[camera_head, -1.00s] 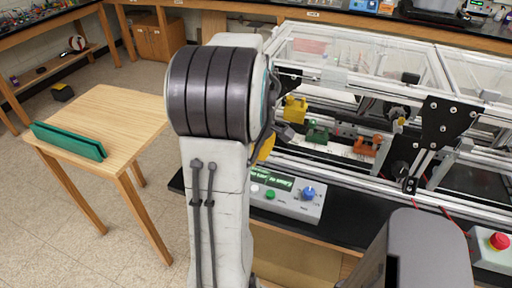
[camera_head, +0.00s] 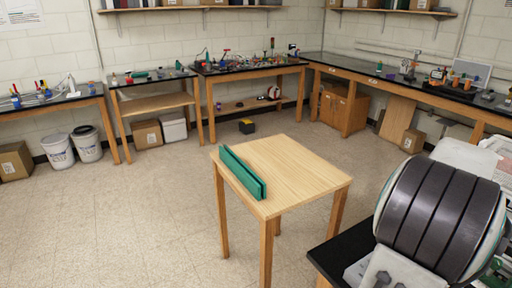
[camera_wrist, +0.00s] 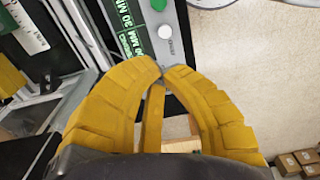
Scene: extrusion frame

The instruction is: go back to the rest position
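Beyond the tips is part of a grey control box (camera_wrist: 178,62) with a green display, a green button and a white button. In the head view, my arm fills the right edge and my gripper is out of view.
A small wooden table (camera_head: 298,165) with a green slotted holder (camera_head: 242,172) stands mid-floor. A black bench top (camera_head: 335,250) lies beside my arm. Workbenches (camera_head: 250,67) line the walls. The floor left of the table is open.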

